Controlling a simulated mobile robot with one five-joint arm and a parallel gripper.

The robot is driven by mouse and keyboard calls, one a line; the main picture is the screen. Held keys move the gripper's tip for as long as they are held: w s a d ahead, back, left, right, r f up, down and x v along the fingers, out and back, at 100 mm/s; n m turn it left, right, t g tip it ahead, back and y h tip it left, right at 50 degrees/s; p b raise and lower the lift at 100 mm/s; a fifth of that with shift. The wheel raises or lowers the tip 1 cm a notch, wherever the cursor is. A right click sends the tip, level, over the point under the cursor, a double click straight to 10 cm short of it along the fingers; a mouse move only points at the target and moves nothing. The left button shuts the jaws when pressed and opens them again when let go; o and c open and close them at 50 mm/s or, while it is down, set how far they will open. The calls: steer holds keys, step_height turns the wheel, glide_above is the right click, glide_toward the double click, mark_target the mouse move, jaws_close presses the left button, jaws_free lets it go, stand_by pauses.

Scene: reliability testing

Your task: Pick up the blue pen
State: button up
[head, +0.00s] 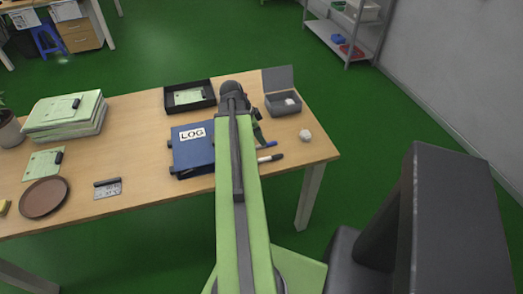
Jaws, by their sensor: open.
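A blue pen (269,144) lies on the wooden table (140,136), just right of my arm. Only a short blue length of it shows clearly; the rest is hidden behind my arm and gripper. My gripper (260,137) is above this part of the table, close to the pen, and is open. It is largely hidden by my arm, so I cannot tell whether it touches the pen.
A dark marker with a white part (271,157) lies just in front of the pen. A blue LOG binder (190,155) is left of my arm. An open grey box (284,104), a black tray (174,105) and a crumpled white ball (305,135) are nearby.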

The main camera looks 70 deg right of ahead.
steer(key=b+x, duration=0.4)
steer(key=x, duration=0.1)
steer(key=shift+w+d+f+b, duration=0.2)
steer(key=shift+w+d+b, duration=0.05)
steer(key=shift+b, duration=0.15)
steer(key=shift+r, duration=0.2)
steer(key=shift+f, duration=0.1)
jaws_close()
